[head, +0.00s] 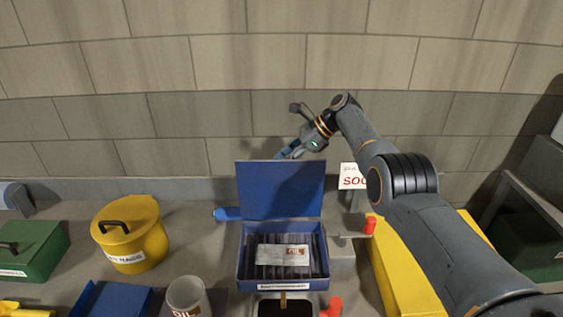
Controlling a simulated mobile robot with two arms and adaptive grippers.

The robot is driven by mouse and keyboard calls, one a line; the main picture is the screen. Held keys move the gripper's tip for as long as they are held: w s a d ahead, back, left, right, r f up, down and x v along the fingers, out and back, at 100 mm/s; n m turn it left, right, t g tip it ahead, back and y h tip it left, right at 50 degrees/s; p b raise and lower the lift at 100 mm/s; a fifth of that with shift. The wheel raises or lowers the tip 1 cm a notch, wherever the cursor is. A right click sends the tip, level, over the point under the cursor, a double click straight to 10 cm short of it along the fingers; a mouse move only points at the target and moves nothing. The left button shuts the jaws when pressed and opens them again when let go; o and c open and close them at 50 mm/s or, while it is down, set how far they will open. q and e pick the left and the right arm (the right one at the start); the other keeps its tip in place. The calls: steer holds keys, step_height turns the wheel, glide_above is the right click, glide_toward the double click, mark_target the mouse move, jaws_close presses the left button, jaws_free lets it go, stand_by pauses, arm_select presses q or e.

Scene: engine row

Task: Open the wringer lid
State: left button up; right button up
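A blue box (241,262) stands in the middle of the worktop. Its blue lid (278,190) stands raised, roughly upright, at the back edge. Inside the box are dark ribbed slats (318,262) with a pale labelled piece (283,254) on them. The writing on the box front is too small to read, so I cannot confirm it is the wringer. My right gripper (289,152) is behind and above the lid's top edge, pointing down to the left. Its fingertips are partly hidden by the lid, and contact cannot be told. My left gripper is out of view.
A yellow canister (130,238) and a green box (35,247) stand at left, with a grey mug (187,297) in front. A yellow case (392,275) lies under my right arm. A white sign (352,177) and a red-tipped lever (369,225) stand right of the box.

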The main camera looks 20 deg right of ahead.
steer(key=v, duration=1.1)
steer(key=shift+d, duration=0.15)
